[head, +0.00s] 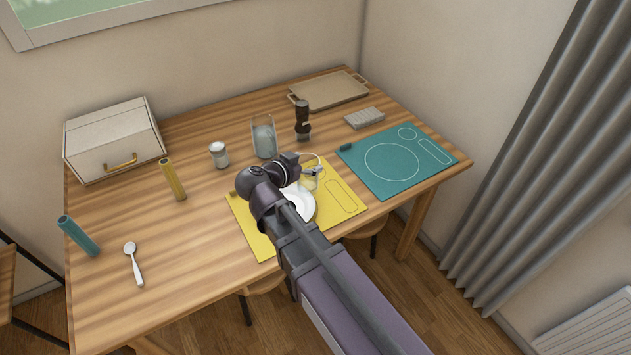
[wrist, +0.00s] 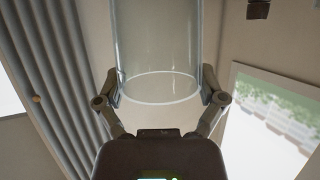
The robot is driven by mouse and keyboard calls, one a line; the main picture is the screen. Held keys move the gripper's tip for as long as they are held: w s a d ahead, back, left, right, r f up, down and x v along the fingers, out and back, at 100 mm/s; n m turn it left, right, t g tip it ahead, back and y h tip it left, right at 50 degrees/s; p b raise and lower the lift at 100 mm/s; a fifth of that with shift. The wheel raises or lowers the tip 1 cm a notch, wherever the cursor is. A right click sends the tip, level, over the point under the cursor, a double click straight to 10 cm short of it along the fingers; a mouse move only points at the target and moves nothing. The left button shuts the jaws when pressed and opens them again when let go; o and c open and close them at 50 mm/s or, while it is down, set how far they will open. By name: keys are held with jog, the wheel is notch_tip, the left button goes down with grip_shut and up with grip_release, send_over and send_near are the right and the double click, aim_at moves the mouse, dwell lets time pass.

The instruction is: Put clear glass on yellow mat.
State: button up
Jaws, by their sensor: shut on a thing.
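My gripper (head: 305,168) is shut on the clear glass (head: 310,180), which shows over the right part of the yellow mat (head: 342,196). I cannot tell whether the glass touches the mat. In the wrist view the clear glass (wrist: 157,45) stands between the two fingers of my gripper (wrist: 160,88), with one pad on each side. The mat lies at the table's front edge and has an outline drawn on its right part. A white plate (head: 302,206) lies on it, partly hidden by my arm.
A tall clear container (head: 264,138), a dark grinder (head: 302,120) and a shaker (head: 218,155) stand behind the mat. A teal mat (head: 385,162) lies to the right, with a small teal roll on its edge. A white box (head: 115,140), rolled mats and a spoon (head: 134,263) are at left.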

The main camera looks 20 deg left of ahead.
jog(key=f+b, duration=0.1)
jog(key=a+f+b, duration=0.1)
jog(key=f, duration=0.1)
jog(key=a+f+b, duration=0.1)
jog(key=shift+s+f+b, duration=0.2)
jog(key=shift+f+b, duration=0.1)
jog(key=shift+f, duration=0.1)
jog(key=shift+w, duration=0.1)
jog(key=w+a+f+b, duration=0.1)
jog(key=w, duration=1.4)
jog(key=shift+w+a+f, duration=0.15)
jog(key=shift+w+f, duration=0.1)
jog(key=shift+w, duration=0.1)
jog(key=shift+b, duration=0.3)
jog(key=shift+f+b, duration=1.7)
jog(key=shift+f, duration=0.05)
jog(key=shift+f, duration=0.2)
